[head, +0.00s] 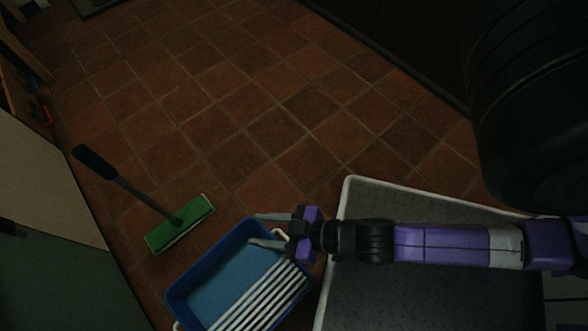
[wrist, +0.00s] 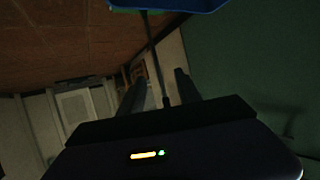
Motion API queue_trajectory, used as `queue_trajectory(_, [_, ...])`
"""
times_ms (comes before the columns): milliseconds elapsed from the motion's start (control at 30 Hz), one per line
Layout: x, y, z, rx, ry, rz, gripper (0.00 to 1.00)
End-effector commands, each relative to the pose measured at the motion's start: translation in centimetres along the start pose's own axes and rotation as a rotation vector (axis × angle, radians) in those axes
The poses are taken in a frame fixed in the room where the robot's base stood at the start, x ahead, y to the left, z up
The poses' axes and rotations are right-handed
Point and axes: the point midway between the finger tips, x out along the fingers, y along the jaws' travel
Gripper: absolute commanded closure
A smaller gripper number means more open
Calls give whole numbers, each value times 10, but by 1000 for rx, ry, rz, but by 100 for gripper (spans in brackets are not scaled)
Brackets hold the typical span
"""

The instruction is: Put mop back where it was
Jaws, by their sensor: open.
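The mop has a green flat head (head: 180,223) on the tiled floor and a thin grey handle ending in a black grip (head: 95,161) toward the upper left. My gripper (head: 254,229) is open and empty over the upper edge of the blue bucket (head: 180,291), to the right of the mop head and apart from it. In the wrist view, the dark mop handle (wrist: 152,50) runs in the picture between the open fingers of my gripper (wrist: 160,76), beyond them. The bucket's blue rim (wrist: 190,4) shows at the top there.
White wringer slats (head: 262,297) cover the bucket's right part. A grey white-edged tray or platform (head: 420,200) lies under my arm. A cream and green panel (head: 45,190) borders the left. The tiled floor (head: 250,100) is clear above the mop.

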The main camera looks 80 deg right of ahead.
Motion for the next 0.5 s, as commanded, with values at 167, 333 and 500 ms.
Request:
queue_trajectory(167, [-72, 1, -44, -4, 61, 4, 60])
queue_trajectory(333, [-114, 6, -86, -13, 118, 34, 60])
queue_trajectory(500, [-132, 9, -108, -19, 146, 56, 60])
